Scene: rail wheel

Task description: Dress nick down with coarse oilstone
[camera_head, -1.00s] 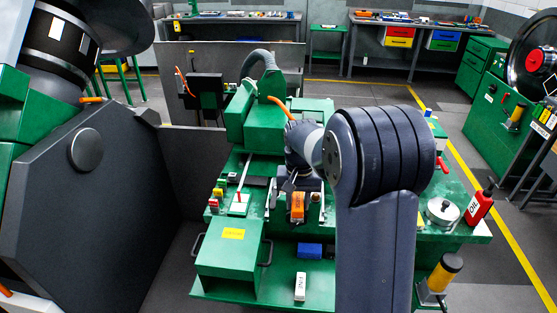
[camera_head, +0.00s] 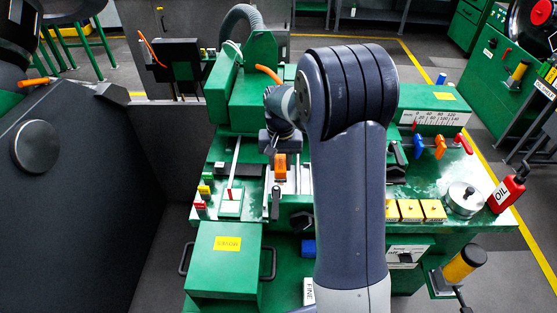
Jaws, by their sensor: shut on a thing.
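My gripper (camera_head: 273,151) is small and dark in the head view, at the end of my arm, over the middle of the green machine (camera_head: 240,195). It is shut, but what it holds is hidden by the gripper and wrist. An orange block (camera_head: 280,167) shows just below it; I cannot tell whether they touch. A white block marked FINE (camera_head: 308,292) lies low on the machine's front shelf, partly behind my arm. A blue block (camera_head: 308,248) lies above it. I cannot make out the nick or a stone marked coarse.
A red oil can (camera_head: 507,190) and a round metal pot (camera_head: 464,198) stand on the right bench top beside several yellow blocks (camera_head: 410,210). A green box with a yellow label (camera_head: 226,268) juts out at the front left. A dark panel (camera_head: 75,190) fills the left.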

